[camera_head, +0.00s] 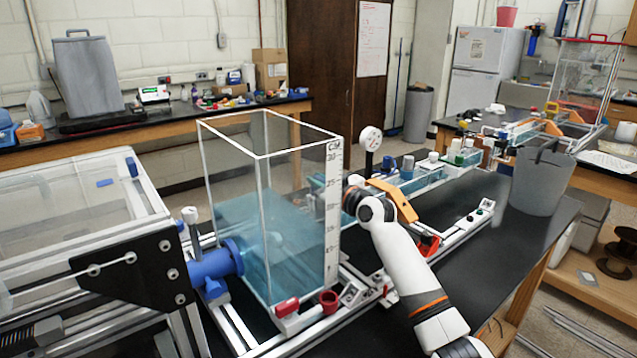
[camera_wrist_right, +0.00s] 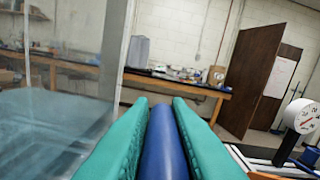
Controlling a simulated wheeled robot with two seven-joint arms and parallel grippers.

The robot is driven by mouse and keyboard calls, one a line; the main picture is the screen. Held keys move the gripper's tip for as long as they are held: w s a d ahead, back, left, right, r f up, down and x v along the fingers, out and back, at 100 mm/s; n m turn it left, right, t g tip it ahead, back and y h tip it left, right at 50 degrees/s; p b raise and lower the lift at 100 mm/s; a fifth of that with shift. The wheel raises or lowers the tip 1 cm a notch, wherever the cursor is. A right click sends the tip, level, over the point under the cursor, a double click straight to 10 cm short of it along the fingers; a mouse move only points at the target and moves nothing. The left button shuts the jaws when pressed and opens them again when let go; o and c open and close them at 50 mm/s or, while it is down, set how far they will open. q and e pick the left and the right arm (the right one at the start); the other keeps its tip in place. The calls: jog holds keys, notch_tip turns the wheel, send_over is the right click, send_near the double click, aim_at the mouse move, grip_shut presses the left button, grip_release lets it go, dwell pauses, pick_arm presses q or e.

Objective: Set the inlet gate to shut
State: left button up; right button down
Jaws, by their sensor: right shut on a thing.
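My right arm comes in from the lower right in the head view, and its wrist is beside the right wall of the clear water tank (camera_head: 262,155). The fingertips do not show clearly there. In the right wrist view my right gripper (camera_wrist_right: 160,112) has its green pads shut on a blue bar (camera_wrist_right: 160,150), which lies lengthwise between them. I cannot tell whether this bar is the inlet gate's handle or where the gate stands. A blue valve fitting (camera_head: 215,263) with a white upright handle (camera_head: 190,217) joins the tank on its left. My left gripper is out of view.
A round dial gauge (camera_head: 370,139) stands behind my right wrist; it also shows in the right wrist view (camera_wrist_right: 301,116). A grey bucket (camera_head: 540,182) stands on the black bench at right. A metal frame with a clear box (camera_head: 75,205) fills the left side.

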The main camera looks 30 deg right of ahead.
jog(key=shift+f, duration=0.3)
jog(key=c, duration=1.4)
grip_release()
jog(key=shift+d, duration=0.15)
jog(key=shift+s, duration=0.1)
jog(key=s+b, duration=0.2)
jog(key=s, duration=1)
jog(key=shift+d+b, duration=0.35)
jog(key=shift+d, duration=0.1)
jog(key=shift+w, duration=0.1)
